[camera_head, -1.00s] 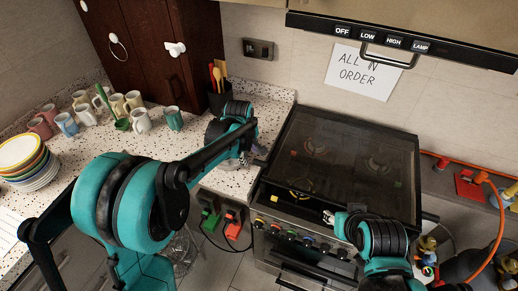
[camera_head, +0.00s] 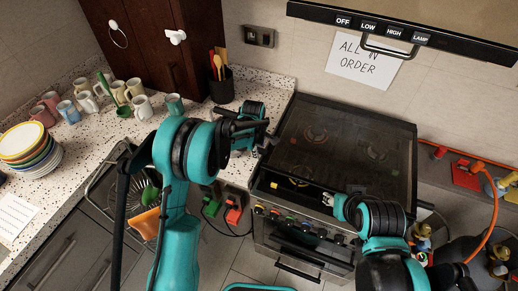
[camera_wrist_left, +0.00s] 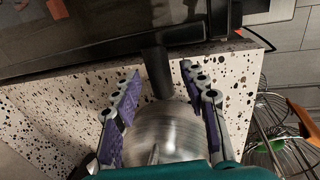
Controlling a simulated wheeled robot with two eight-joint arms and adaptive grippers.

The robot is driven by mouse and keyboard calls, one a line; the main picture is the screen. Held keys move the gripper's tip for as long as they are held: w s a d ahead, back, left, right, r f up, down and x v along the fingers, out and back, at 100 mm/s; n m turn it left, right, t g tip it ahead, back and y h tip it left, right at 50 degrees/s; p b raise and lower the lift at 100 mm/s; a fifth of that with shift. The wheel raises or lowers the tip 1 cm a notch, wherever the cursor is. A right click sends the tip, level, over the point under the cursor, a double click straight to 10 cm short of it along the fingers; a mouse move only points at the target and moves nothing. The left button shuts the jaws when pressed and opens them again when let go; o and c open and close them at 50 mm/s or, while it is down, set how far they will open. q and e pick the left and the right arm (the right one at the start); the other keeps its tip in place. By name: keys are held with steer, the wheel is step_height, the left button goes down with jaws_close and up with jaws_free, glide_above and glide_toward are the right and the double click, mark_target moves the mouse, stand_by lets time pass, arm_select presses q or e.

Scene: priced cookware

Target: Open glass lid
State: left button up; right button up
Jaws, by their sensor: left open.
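The dark glass lid (camera_head: 345,140) lies flat over the stove's burners, which show through it. My left gripper (camera_head: 264,142) is above the counter at the stove's left edge. In the left wrist view its fingers (camera_wrist_left: 160,105) are open, on either side of a shiny round metal thing (camera_wrist_left: 165,130) with a dark bar (camera_wrist_left: 157,70) pointing to the stove. I cannot tell whether they touch it. My right gripper (camera_head: 328,199) is at the lid's front edge, above the knobs; whether it is open or touches the lid is too small to tell.
Left on the counter are several mugs (camera_head: 143,107), stacked plates (camera_head: 30,150) and a dark utensil holder (camera_head: 221,86). The range hood (camera_head: 400,30) hangs above the stove. An orange hose (camera_head: 493,215) and gas bottles are at the right.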

arm_select(q)
jaws_close()
steer(key=shift+r, duration=0.1)
steer(key=w+d+r+p, duration=0.1)
steer(key=w+r+p, duration=0.1)
steer(key=r, duration=0.5)
steer(key=w+r+p, duration=0.3)
steer(key=r+p, duration=0.2)
steer(key=r, duration=0.3)
steer(key=w+d+r+g+p, duration=0.1)
steer(key=w+r+p, duration=0.1)
steer(key=r, duration=0.5)
steer(key=shift+w+d+r+p, duration=0.3)
steer(key=shift+w+p, duration=0.05)
steer(key=shift+p, duration=0.4)
